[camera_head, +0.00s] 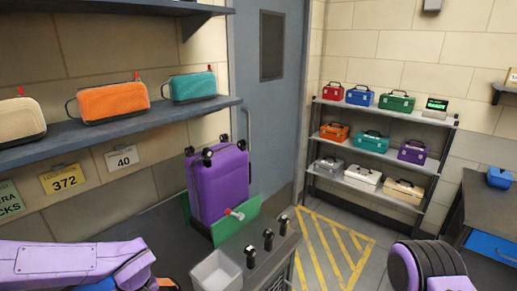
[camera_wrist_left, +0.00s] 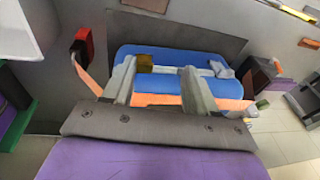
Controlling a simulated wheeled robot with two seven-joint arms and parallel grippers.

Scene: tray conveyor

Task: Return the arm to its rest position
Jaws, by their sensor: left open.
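My left arm (camera_head: 60,258) comes in low from the left, its purple links near the bottom edge. Its gripper is cut off or hidden in the head view. In the left wrist view the two grey fingers of my left gripper (camera_wrist_left: 158,88) stand apart, with nothing seen held between them. Beyond them is a blue and orange surface (camera_wrist_left: 165,62); I cannot tell whether it touches the fingers. My right arm (camera_head: 428,268) shows only as a purple and dark rounded part at the bottom right; its gripper is out of view.
A wall shelf (camera_head: 120,125) with bags runs along the left. A rack (camera_head: 385,145) of toolboxes stands at the back. Yellow-striped floor (camera_head: 335,250) is clear.

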